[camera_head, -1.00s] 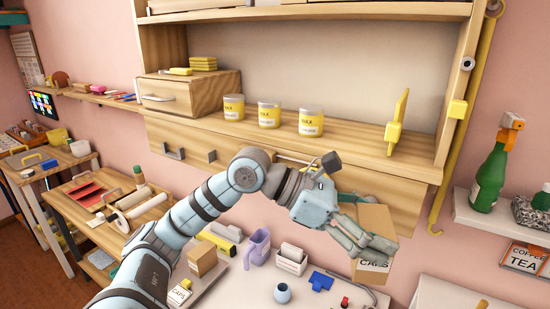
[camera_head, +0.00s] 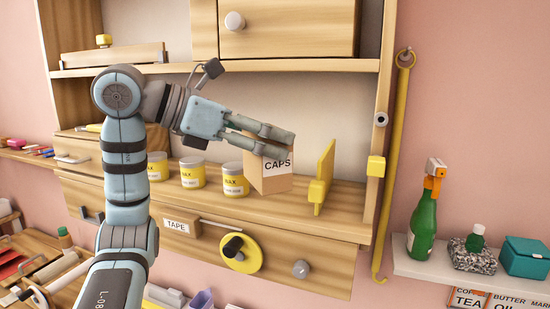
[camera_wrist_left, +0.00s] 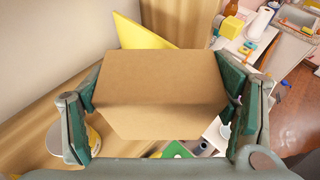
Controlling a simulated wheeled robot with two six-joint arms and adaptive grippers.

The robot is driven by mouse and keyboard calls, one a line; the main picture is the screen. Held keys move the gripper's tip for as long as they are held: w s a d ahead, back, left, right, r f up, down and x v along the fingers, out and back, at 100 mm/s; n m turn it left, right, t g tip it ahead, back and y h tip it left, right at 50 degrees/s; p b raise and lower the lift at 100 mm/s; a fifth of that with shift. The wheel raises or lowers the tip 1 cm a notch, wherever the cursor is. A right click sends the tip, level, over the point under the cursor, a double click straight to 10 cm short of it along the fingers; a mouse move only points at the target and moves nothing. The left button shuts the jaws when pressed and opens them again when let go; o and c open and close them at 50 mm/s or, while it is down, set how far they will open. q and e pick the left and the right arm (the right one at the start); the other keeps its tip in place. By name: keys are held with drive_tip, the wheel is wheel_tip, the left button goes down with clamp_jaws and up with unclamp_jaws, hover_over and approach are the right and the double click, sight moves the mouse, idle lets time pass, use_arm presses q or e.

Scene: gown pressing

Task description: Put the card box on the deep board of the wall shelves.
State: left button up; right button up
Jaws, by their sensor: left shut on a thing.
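The card box (camera_head: 268,175), brown and labelled CAPS, is gripped by my left gripper (camera_head: 277,142), whose fingers are shut on its upper part. In the left wrist view the box (camera_wrist_left: 160,95) sits between both fingers. The box is upright, over the deep board (camera_head: 345,216) of the wall shelves, between the nearest yellow-labelled tin and the yellow upright bracket. I cannot tell whether its bottom touches the board. My right gripper is not in view.
Yellow-labelled tins (camera_head: 233,180) stand in a row left of the box. A yellow upright bracket (camera_head: 323,178) stands close on its right. An upper shelf (camera_head: 300,65) is above my gripper. The board's right end is bare, beside the side post (camera_head: 378,140).

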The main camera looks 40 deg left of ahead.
use_arm(q)
drive_tip(key=w+a+p, duration=0.2)
drive_tip(key=w, duration=0.6)
drive_tip(key=f+b, duration=0.1)
drive_tip(key=f, duration=0.1)
drive_tip(key=f+b, duration=0.1)
drive_tip(key=f, duration=0.1)
drive_tip(key=f+b, duration=0.1)
drive_tip(key=f, duration=0.2)
drive_tip(key=shift+s+a+b, duration=0.2)
drive_tip(key=shift+s+b, duration=0.1)
drive_tip(key=shift+b, duration=0.1)
drive_tip(key=shift+w+a+p, duration=0.15)
drive_tip(key=shift+w+p, duration=0.15)
drive_tip(key=shift+w, duration=0.15)
drive_tip(key=shift+f, duration=0.15)
drive_tip(key=o, duration=1.3)
drive_tip(key=shift+s, duration=0.1)
